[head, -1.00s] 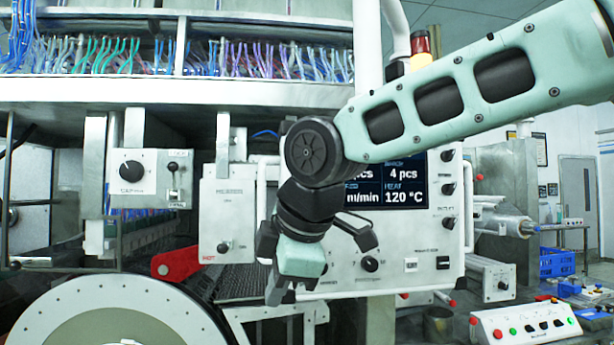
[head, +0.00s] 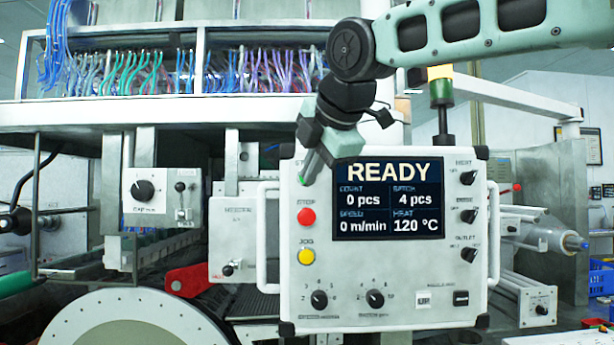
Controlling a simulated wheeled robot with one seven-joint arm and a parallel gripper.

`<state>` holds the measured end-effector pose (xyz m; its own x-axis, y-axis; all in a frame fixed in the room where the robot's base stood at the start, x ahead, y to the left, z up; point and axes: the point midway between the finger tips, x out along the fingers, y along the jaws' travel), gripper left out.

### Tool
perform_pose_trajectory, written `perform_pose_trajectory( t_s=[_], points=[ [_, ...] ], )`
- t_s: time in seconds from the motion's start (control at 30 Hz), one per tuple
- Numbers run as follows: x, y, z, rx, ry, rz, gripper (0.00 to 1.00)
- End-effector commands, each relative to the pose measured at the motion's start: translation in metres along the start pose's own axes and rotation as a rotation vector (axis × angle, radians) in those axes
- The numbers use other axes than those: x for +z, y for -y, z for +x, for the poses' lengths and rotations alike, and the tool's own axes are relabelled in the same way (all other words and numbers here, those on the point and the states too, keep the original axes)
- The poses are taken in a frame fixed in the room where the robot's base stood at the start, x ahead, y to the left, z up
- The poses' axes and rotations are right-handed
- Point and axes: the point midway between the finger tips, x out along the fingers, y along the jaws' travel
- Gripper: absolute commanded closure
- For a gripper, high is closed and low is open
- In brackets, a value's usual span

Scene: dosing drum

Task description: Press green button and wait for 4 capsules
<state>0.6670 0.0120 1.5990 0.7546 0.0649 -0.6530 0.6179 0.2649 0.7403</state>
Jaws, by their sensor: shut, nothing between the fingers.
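The control panel (head: 345,265) faces me. Its screen (head: 389,200) reads READY, count 0 pcs, batch 4 pcs, speed 0 m/min, heat 120 °C. My gripper (head: 307,177) is shut and empty, pointing down and left at the panel's upper left, above the red stop button (head: 306,216). The green button is not clearly visible; the gripper covers the spot beside a partly hidden label that begins "ST". I cannot tell whether the fingertips touch the panel. No capsules are visible.
A yellow jog button (head: 306,257) sits below the red one. Handles flank the panel, and several knobs are on its face. A large white drum (head: 130,318) stands at lower left, near a red lever (head: 188,280). A grey roller (head: 555,238) juts out at right.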

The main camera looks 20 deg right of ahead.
Motion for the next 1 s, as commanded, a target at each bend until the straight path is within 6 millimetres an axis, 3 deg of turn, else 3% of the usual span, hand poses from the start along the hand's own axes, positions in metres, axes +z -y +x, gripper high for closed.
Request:
perform_pose_trajectory(
  t_s=[0.33,1.0],
  points=[
    [0.006,-0.006,0.008,-0.003,0.0,0.003,1.0],
    [0.043,-0.044,0.059,-0.002,0.0,0.002,1.0]
  ],
)
